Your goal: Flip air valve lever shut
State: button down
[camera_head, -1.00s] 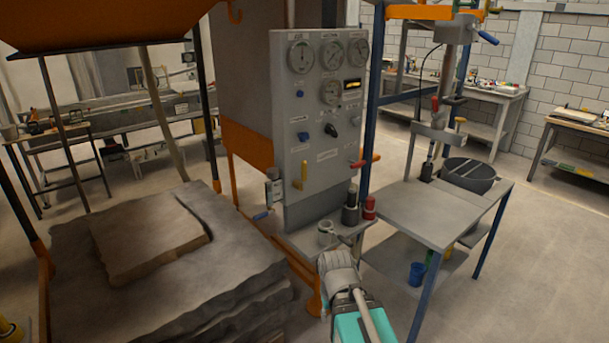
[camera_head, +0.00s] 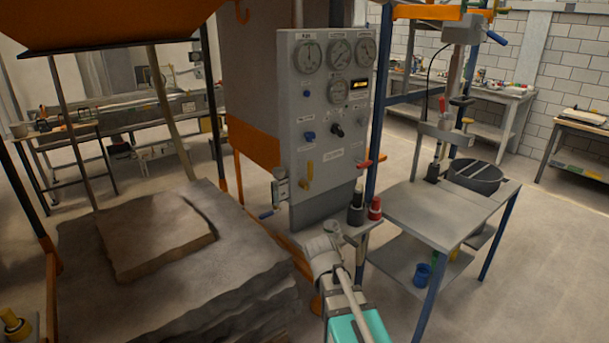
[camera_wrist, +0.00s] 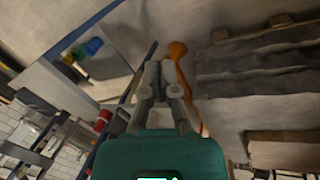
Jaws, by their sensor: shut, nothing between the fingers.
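A grey gauge panel (camera_head: 325,120) stands mid-view in the head view. I cannot tell which is the air valve lever. My arm reaches up from the bottom of the head view, below the panel; the fingertips are not clear there. In the wrist view my gripper (camera_wrist: 160,66) is shut and empty, apart from the levers, which I cannot make out there.
Stone slabs (camera_head: 165,262) fill the lower left. A small shelf below the panel holds a black bottle (camera_head: 356,208) and a red bottle (camera_head: 375,208). A grey bench (camera_head: 425,215) with a blue cup (camera_head: 423,273) below stands right. Floor at far right is clear.

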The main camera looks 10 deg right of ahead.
aim_at(310, 175)
jog(key=w+a+r+n+t+h, duration=0.2)
jog(key=w+r+h, duration=0.15)
jog(key=w, duration=0.35)
jog(key=w+a+r+n+t+h, duration=0.1)
jog(key=w+a+r+t+h, duration=0.15)
jog(key=w+r, duration=0.4)
jog(key=w+a+r+n+t+h, duration=0.2)
jog(key=w+a+h, duration=0.1)
jog(key=w, duration=0.6)
jog(key=w+a+r+n+t+h, duration=0.1)
jog(key=w+a+r+n+t, duration=0.1)
jog(key=w+a+r+t, duration=0.2)
jog(key=w+a+r, duration=0.2)
jog(key=a, duration=0.1)
jog(key=x, duration=1.3)
jog(key=shift+w+d+r, duration=0.2)
jog(key=shift+w+r, duration=0.05)
jog(key=shift+w, duration=0.1)
